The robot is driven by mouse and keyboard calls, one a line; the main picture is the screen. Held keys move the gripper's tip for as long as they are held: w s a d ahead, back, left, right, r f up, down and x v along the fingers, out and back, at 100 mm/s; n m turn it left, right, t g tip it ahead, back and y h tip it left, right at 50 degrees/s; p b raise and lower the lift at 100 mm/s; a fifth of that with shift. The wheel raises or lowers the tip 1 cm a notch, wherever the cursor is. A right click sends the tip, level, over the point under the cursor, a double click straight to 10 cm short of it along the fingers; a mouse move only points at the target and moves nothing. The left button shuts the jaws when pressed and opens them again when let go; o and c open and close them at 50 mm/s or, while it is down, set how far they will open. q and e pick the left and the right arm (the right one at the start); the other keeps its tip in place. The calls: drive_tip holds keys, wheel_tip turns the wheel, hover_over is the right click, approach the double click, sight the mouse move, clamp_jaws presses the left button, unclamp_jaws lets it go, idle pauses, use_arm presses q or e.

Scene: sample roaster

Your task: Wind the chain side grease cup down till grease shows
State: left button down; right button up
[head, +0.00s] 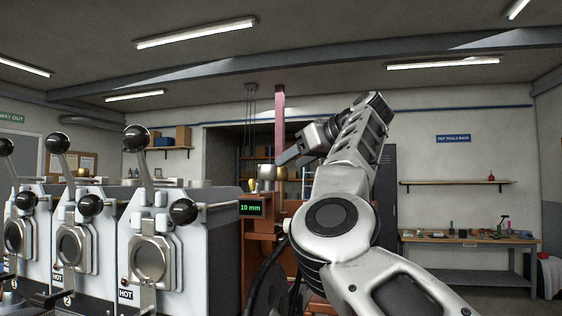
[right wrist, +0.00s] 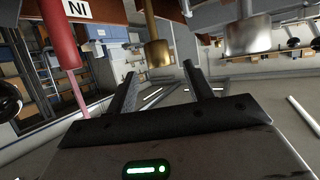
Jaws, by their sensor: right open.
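Two cups hang side by side in the right wrist view, a brass one (right wrist: 157,52) and a silver-grey one (right wrist: 247,36). In the head view a silver-grey cup (head: 266,172) and a brass cup (head: 281,174) show on the orange machine. I cannot tell which is the chain side grease cup, and no grease is visible. My right gripper (right wrist: 160,70) is open and empty, its fingertips near the brass cup, which lines up between them; I see no contact. In the head view the right gripper (head: 287,157) is just above the cups. My left gripper is out of view.
A green display (head: 251,208) reads 10 mm. A red cylinder (right wrist: 60,35) hangs beside a partly cut-off label in the right wrist view. White roaster units (head: 180,245) marked HOT stand at left. A workbench (head: 470,240) stands far right.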

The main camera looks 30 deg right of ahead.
sight(281, 170)
drive_tip(key=shift+p+x, duration=0.7)
drive_tip(key=shift+x, duration=1.9)
drive_tip(key=c, duration=1)
drive_tip(key=shift+o, duration=0.2)
drive_tip(key=shift+f+m+h+b, duration=0.1)
drive_tip(key=shift+m+h+b, duration=0.2)
drive_tip(key=shift+b, duration=0.05)
drive_tip(key=shift+m+h, duration=0.4)
drive_tip(key=shift+h, duration=0.1)
